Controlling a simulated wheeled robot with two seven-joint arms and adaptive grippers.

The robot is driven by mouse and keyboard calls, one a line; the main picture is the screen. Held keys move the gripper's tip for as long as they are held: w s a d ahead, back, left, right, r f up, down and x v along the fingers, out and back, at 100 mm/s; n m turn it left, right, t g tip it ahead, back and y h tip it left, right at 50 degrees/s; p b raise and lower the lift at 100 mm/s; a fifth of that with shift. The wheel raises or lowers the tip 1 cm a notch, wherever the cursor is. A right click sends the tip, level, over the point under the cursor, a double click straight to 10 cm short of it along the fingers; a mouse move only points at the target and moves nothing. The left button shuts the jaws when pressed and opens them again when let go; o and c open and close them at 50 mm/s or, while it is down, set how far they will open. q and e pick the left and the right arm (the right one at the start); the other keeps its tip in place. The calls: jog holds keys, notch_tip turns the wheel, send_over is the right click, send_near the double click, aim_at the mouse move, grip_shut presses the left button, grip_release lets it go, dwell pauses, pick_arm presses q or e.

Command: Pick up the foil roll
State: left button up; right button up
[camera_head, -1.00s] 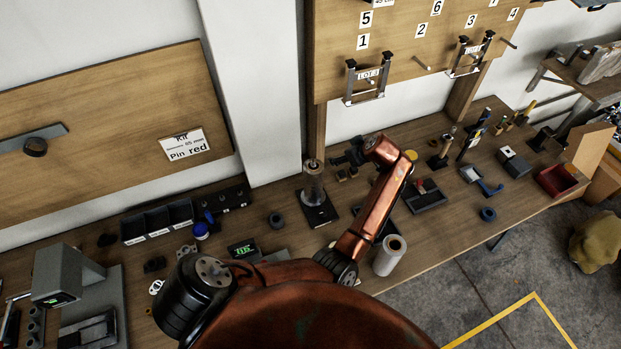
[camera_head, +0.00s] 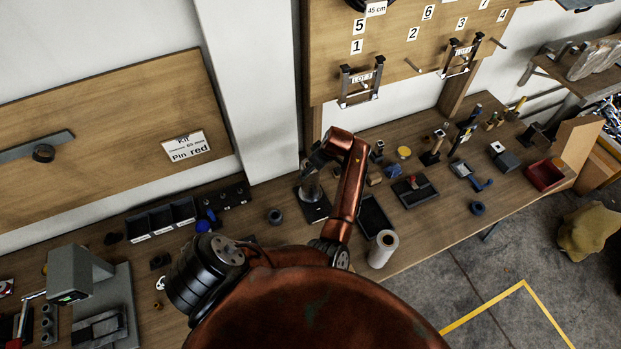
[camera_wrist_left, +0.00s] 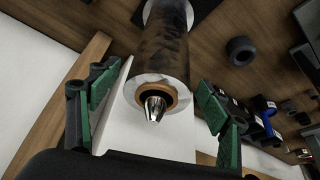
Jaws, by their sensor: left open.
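The foil roll (camera_head: 310,190) is a silvery cylinder standing upright on a spindle over a dark square base (camera_head: 319,210), near the wall. My copper left arm reaches over the bench, and my left gripper (camera_head: 315,160) is at the top of the roll, hiding part of it. In the left wrist view the foil roll (camera_wrist_left: 163,50) shows its end, with a brownish core ring and a pointed metal spindle tip. The green-padded fingers of my left gripper (camera_wrist_left: 157,105) are open, one on each side of the roll's end. Contact is not visible. My right gripper is not in view.
A white roll (camera_head: 382,249) stands at the bench's front edge, right of my arm. A dark tray (camera_head: 374,215) lies between it and the foil stand. A dark ring (camera_head: 274,216) sits left of the stand. Black bins (camera_head: 162,219) stand along the wall.

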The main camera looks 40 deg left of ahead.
pick_arm(q)
jog(key=x, duration=0.3)
jog(key=shift+w, duration=0.1)
jog(key=shift+c, duration=0.3)
jog(key=shift+r, duration=0.15)
grip_shut()
dwell(0.4)
